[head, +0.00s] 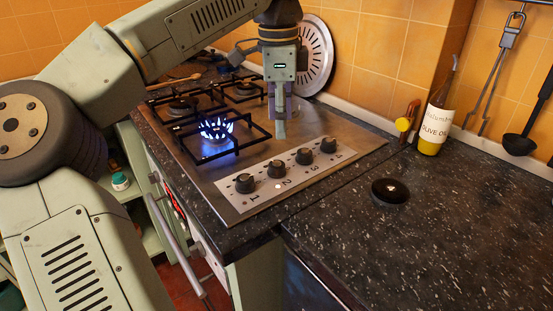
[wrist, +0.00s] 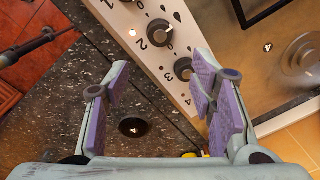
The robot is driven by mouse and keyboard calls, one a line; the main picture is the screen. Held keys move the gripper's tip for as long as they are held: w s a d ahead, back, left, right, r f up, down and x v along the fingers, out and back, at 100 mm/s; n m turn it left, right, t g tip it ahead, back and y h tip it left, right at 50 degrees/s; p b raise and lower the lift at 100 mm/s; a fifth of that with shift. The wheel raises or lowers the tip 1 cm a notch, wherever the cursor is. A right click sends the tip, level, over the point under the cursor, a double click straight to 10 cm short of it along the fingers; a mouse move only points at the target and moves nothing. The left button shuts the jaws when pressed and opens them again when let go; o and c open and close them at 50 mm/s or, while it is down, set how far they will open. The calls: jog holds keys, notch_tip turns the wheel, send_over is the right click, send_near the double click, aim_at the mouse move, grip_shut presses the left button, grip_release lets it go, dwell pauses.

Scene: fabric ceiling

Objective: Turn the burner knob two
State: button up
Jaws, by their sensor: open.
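Burner knob two (head: 276,169) is a black knob on the pale control strip (head: 263,197), second from the left, above the printed 2. It also shows in the wrist view (wrist: 160,32), with a light mark on it toward the upper right. Knobs one (head: 245,183), three (head: 304,156) and four (head: 328,145) stand in the same row. My gripper (head: 281,134) points down above the hob, apart from the knobs. In the wrist view its purple-padded fingers (wrist: 160,78) are spread, with knob three (wrist: 184,68) nearer the gap than knob two. It is open and empty.
Blue flames (head: 216,130) burn on a burner left of my gripper. A small white dot (head: 278,186) glows by the 2. A black disc (head: 390,191) lies on the counter at right. An oil bottle (head: 436,112) stands by the wall. The right counter is mostly clear.

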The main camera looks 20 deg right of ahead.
aim_at(277, 163)
jog(key=shift+n, duration=0.3)
jog(key=f, duration=0.3)
jog(key=f+p, duration=0.1)
jog(key=f, duration=0.6)
jog(key=shift+w+a+f, duration=0.3)
jog(key=shift+a+f, duration=0.05)
jog(key=shift+f, duration=0.05)
jog(key=shift+c, duration=0.3)
jog(key=c, duration=1.1)
